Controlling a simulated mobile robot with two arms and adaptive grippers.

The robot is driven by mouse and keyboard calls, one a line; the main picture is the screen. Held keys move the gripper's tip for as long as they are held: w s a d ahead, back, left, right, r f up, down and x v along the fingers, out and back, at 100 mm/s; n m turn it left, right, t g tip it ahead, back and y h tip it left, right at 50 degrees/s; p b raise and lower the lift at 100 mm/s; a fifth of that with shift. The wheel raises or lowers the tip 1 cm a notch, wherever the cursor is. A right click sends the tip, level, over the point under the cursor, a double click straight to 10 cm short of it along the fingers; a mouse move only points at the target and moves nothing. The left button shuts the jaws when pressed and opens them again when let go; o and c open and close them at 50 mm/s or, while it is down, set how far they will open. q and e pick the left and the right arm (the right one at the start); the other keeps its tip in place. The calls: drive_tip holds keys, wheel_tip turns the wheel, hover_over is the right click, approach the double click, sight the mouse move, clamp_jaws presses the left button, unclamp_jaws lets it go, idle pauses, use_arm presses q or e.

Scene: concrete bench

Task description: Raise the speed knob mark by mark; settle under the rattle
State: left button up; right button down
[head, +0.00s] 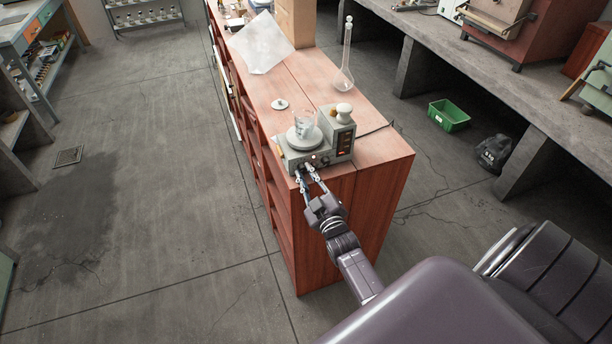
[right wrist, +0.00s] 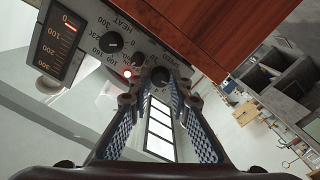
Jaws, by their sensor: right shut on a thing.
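A grey stirrer hotplate (head: 333,146) stands at the near end of the red-brown bench, with a clear glass beaker (head: 304,122) on its round plate. Its front panel (right wrist: 88,30) shows upside down in the right wrist view, with a knob near the HEAT lettering (right wrist: 111,42) and a lit red lamp (right wrist: 128,73). My right gripper (head: 306,177) is at the front panel. In the right wrist view its fingers (right wrist: 159,98) are shut on a dark knob (right wrist: 160,77), which I take as the speed knob; its pointer is not readable. My left gripper is not in view.
A scale window (right wrist: 62,36) on the unit has a red bar lit at 0. A small white disc (head: 280,104), a long-necked flask (head: 345,72) and a paper sheet (head: 262,43) are farther back on the bench (head: 310,88). The floor to the left is mostly clear.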

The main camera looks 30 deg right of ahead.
drive_tip(key=shift+n+b, duration=0.55)
drive_tip(key=shift+n, duration=1.75)
drive_tip(key=c, duration=1.8)
unclamp_jaws()
drive_tip(key=v, duration=1.2)
drive_tip(key=shift+f, duration=0.1)
